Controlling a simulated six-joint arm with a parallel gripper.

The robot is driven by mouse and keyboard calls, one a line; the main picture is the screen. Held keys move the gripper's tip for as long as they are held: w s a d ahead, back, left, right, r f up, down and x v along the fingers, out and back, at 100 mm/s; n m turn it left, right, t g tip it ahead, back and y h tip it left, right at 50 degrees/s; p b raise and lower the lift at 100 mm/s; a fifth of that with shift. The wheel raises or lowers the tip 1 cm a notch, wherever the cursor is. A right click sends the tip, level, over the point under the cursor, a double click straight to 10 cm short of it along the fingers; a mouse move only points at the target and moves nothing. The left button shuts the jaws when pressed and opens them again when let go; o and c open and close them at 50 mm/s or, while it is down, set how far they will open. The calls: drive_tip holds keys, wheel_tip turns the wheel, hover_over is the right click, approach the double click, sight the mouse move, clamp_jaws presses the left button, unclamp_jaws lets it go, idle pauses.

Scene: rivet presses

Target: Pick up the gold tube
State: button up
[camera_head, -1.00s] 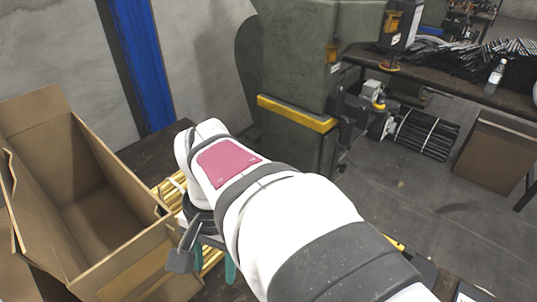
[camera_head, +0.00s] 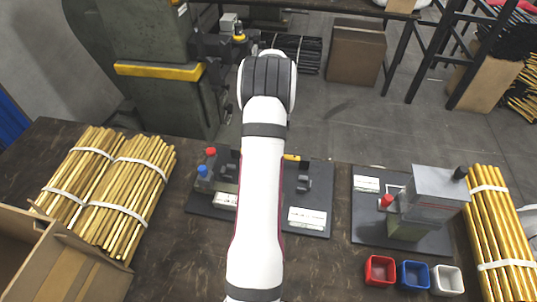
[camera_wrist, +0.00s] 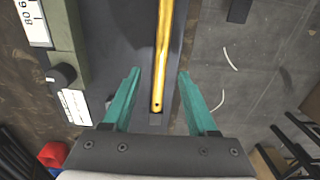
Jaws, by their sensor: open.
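A single gold tube (camera_wrist: 164,50) shows in the wrist view, running from the top edge down to an end with a small dark hole. It lies over a dark grey plate (camera_wrist: 120,45). My gripper (camera_wrist: 159,75) is open, with its teal fingers apart on either side of the tube's near end. I see gaps between the fingers and the tube; the height gap is hard to judge. In the head view my arm hides the gripper, and a short gold piece (camera_head: 291,157) shows just right of the arm at the fixture's back edge.
Bundles of gold tubes lie at left (camera_head: 110,190) and right (camera_head: 500,235). A cardboard box (camera_head: 60,265) stands front left. A grey press (camera_head: 432,195) is on the right. Red (camera_head: 380,270), blue (camera_head: 414,274) and white (camera_head: 447,280) bins sit before it.

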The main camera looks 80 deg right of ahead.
drive_tip(key=f, duration=0.2)
drive_tip(key=w+f, duration=0.1)
drive_tip(key=f, duration=0.2)
drive_tip(key=shift+w, duration=0.15)
clamp_jaws()
